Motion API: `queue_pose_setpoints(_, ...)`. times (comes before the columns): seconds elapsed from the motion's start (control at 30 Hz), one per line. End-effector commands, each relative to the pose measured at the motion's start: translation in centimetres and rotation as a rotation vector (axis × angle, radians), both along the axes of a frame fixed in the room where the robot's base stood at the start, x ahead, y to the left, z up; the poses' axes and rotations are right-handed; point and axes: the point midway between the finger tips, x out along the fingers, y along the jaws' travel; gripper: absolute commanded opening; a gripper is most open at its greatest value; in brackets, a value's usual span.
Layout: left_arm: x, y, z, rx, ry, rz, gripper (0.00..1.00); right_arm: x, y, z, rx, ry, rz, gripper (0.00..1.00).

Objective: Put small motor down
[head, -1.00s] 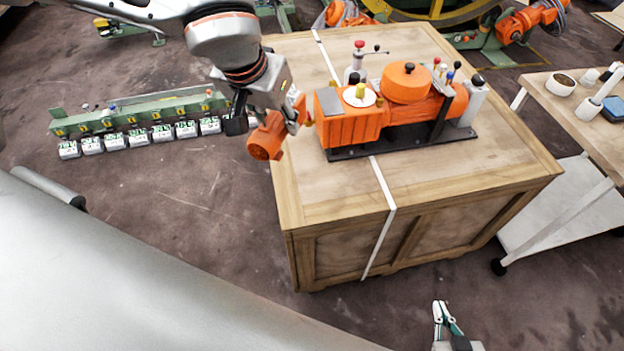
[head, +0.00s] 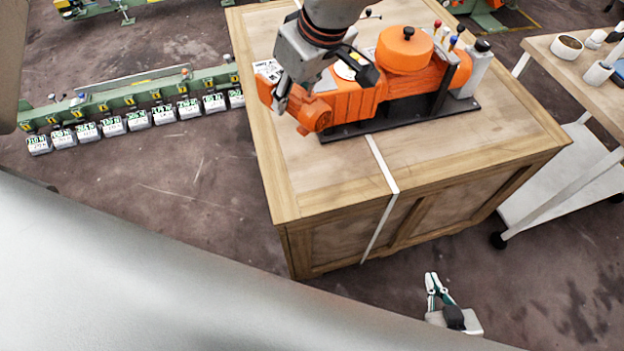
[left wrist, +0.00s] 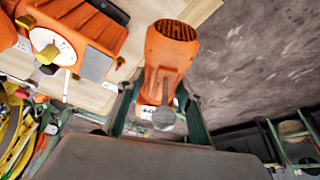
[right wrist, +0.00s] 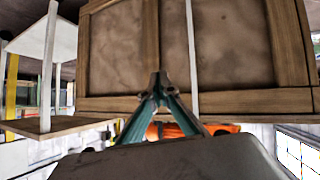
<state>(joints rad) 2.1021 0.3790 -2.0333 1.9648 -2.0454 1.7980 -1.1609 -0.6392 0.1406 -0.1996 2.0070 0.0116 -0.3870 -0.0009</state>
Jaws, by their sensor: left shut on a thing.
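The small orange motor (head: 314,118) is held by my left gripper (head: 281,92) over the left part of the wooden crate's top (head: 285,170). It is just left of the large orange machine (head: 355,98) on its black base. I cannot tell whether the motor touches the crate top or the machine. In the left wrist view the motor (left wrist: 172,50) sits between the two green fingers (left wrist: 158,112), its round grilled end pointing away. My right gripper (head: 435,288) is empty, low in front of the crate. Its fingertips meet in the right wrist view (right wrist: 158,80).
A white strap (head: 382,165) crosses the crate top and front. The crate's front top area is clear. A side table (head: 565,75) with cups stands at right. A green rack (head: 150,95) with several white labelled boxes lies on the floor at left.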

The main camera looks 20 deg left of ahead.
Motion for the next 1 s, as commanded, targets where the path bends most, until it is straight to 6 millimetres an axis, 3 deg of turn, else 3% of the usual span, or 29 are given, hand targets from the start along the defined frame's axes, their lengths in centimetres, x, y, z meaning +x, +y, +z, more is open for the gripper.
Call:
queue_pose_setpoints(0.2, -0.4, -2.8, -1.1, -0.002, -0.002, 0.245, 0.0, 0.3, -0.2, -1.2, -0.009, 0.0, 0.0, 0.0)
queue_pose_setpoints(0.43, -0.7, -3.5, -2.5, -0.002, 0.0, 0.317, 0.0, 0.5, -0.2, -1.3, -0.01, -0.004, 0.002, 0.0)
queue_pose_setpoints(1.0, -0.8, -3.5, -13.9, -0.001, 0.002, 0.313, 0.0, -0.4, -0.4, -3.2, -0.025, 0.018, 0.007, 0.0)
